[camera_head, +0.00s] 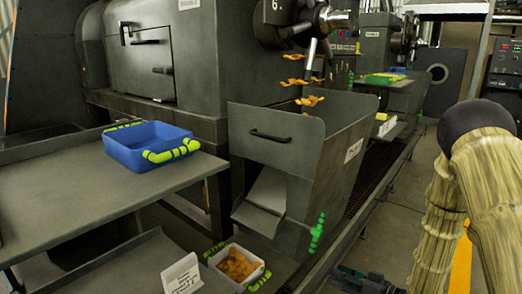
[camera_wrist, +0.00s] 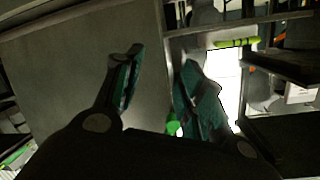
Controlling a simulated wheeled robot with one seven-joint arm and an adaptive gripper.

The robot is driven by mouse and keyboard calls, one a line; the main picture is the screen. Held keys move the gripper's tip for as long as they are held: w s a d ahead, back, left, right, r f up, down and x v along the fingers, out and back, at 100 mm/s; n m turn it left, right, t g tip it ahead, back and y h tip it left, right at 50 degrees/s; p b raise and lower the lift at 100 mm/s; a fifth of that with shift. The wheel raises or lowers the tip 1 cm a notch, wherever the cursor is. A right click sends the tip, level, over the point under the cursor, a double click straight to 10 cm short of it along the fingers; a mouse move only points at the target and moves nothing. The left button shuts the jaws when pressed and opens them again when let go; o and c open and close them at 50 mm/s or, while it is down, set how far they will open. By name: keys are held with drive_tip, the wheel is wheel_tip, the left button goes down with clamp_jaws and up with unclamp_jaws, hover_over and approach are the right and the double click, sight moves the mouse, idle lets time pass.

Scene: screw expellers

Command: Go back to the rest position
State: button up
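My gripper (camera_wrist: 160,68) shows in the wrist view with its two dark fingers apart and nothing seen held between them. A green knob-like piece (camera_wrist: 173,127) shows low between the fingers; I cannot tell whether they touch it. In the head view, my pale, streaked arm fills the right side and bends downward. A dark piece at the bottom edge may be part of my gripper, but its fingers cannot be made out there.
A grey hopper (camera_head: 270,165) with a green handle (camera_head: 318,232) stands under the screw expeller (camera_head: 305,22). Orange pieces (camera_head: 309,100) hang above it. A blue bin (camera_head: 148,142) sits on the left table (camera_head: 80,205). A white bin (camera_head: 238,262) holds orange pieces below. Floor (camera_head: 400,215) is clear behind my arm.

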drive_tip(key=s+a+f+m+g+h, duration=0.15)
drive_tip(key=s+f+h, duration=0.25)
drive_tip(key=s+f, duration=0.4)
drive_tip(key=s+a+f+m+g+h, duration=0.1)
drive_tip(key=s+f+m+g+h, duration=0.15)
drive_tip(key=s+f, duration=0.6)
drive_tip(key=s+f+g+h, duration=0.2)
drive_tip(key=s+f+g, duration=0.2)
drive_tip(key=s, duration=0.8)
drive_tip(key=s+f+g+h, duration=0.3)
drive_tip(key=s+f, duration=0.1)
drive_tip(key=s, duration=0.8)
wheel_tip(320, 180, up, 30)
drive_tip(key=p, duration=3.1)
drive_tip(key=shift+w+a, duration=0.3)
drive_tip(key=shift+w, duration=0.15)
